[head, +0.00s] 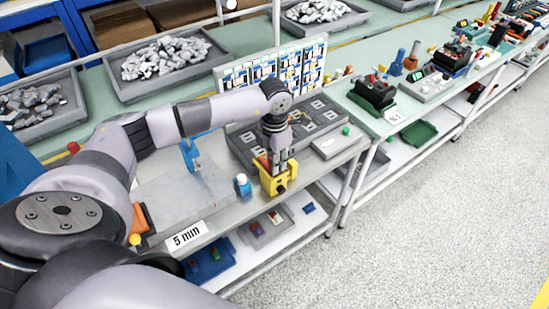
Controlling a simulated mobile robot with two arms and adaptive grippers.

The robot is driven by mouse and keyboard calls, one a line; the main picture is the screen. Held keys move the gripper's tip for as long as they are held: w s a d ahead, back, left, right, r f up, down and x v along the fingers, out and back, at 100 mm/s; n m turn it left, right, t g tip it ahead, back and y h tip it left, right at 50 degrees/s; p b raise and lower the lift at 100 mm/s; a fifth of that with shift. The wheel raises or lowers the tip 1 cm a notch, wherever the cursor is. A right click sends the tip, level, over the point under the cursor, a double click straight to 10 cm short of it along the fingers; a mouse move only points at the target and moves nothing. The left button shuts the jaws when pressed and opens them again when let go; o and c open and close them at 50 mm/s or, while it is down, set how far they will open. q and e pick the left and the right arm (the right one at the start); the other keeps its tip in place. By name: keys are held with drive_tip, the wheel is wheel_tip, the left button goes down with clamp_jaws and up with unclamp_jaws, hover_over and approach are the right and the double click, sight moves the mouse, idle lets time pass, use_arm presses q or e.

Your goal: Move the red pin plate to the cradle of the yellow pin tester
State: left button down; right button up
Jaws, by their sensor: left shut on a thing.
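My left gripper (278,162) points down at the front edge of the bench, right at the top of the yellow pin tester (272,184). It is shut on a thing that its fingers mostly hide. A small bit of red, likely the red pin plate (262,163), shows beside the fingertips at the tester's top. I cannot tell whether the plate rests in the cradle or hangs just above it. My right gripper is not in view.
A dark tray with square slots (244,132) lies behind the tester. A lower shelf holds small bins.

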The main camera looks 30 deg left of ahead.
use_arm(q)
drive_tip(key=shift+f, duration=0.2)
drive_tip(key=c, duration=1.3)
unclamp_jaws()
drive_tip(key=shift+r, duration=0.1)
